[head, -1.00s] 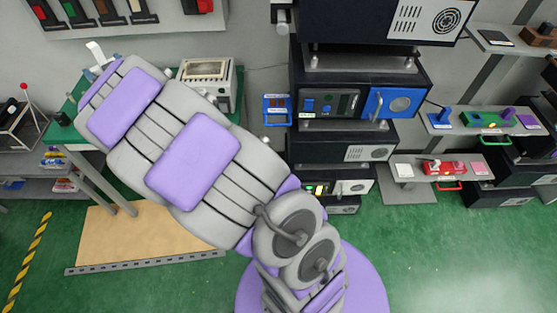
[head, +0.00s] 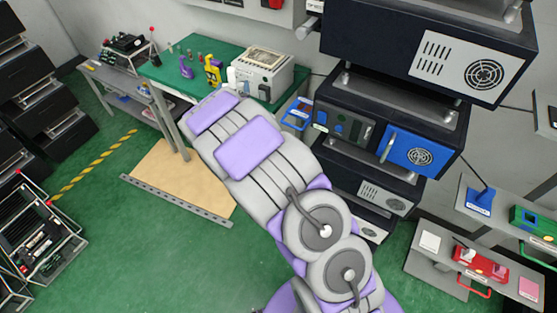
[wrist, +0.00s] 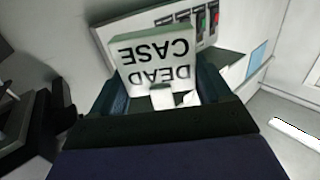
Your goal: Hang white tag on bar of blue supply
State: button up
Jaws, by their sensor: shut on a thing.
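My gripper (wrist: 163,98) is shut on the white tag (wrist: 153,62), a flat plate with "DEAD CASE" lettering that reads upside down in the wrist view. The tag stands up between the two dark fingers. In the head view my arm hides the gripper, near the green bench. The blue supply (head: 425,153) is a blue front panel with a round fan grille, set in a dark rack unit to the right of my arm. Its upright metal bar (head: 388,146) is on the panel's left side. The tag is apart from the bar.
The green bench (head: 160,72) holds a beige instrument (head: 262,70) and small purple and yellow fixtures. Dark rack units (head: 430,50) stand above and below the blue panel. A low grey shelf (head: 425,262) is at right.

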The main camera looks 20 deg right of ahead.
jog(key=s+f+m+g+h, duration=0.1)
jog(key=s+f+m+h, duration=0.15)
jog(key=f, duration=0.45)
jog(key=s+f+m+g+h, duration=0.1)
jog(key=s+f+h, duration=0.2)
jog(key=f, duration=0.4)
jog(key=s+d+f+m+g+h, duration=0.4)
jog(key=s+d+f, duration=0.2)
jog(key=s+f, duration=0.3)
jog(key=b+x, duration=0.1)
jog(key=x, duration=1.2)
jog(key=shift+s+d+b, duration=0.2)
jog(key=shift+d+b, duration=0.1)
jog(key=shift+d, duration=0.3)
